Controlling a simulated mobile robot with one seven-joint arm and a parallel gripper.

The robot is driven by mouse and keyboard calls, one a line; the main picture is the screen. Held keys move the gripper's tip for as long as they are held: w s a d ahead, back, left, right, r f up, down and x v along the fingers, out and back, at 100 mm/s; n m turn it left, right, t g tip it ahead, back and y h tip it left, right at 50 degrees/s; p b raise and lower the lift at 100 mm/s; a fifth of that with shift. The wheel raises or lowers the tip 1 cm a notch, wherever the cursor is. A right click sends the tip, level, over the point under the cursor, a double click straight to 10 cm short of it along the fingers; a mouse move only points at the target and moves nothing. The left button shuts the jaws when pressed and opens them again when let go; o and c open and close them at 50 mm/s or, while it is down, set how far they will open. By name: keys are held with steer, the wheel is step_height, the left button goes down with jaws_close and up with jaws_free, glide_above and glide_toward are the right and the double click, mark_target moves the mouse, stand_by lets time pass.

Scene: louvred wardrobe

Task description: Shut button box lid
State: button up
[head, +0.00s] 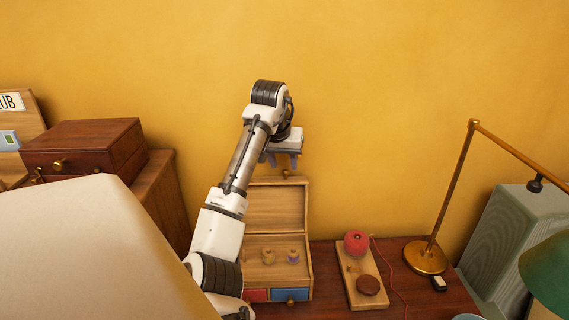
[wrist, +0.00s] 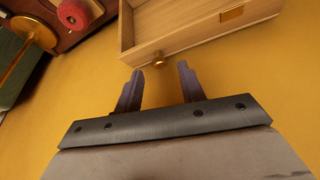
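The button box (head: 262,250) is a light wooden box on the dark desk, partly hidden behind my arm. Its lid (head: 280,205) stands raised at the back, against the yellow wall side. A small round knob (head: 286,173) sits at the lid's upper edge. My gripper (head: 283,163) is just above that edge, fingers pointing down, open and empty.
Small spools (head: 292,256) stand in the box, above red and blue panels. To the right are a wooden board (head: 357,285) with a red pincushion (head: 356,242), a brass lamp (head: 427,256) and a grey-green louvred piece (head: 510,240). A dark brown chest (head: 85,147) stands left.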

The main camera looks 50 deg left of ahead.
steer(key=shift+x, duration=1.25)
jaws_close()
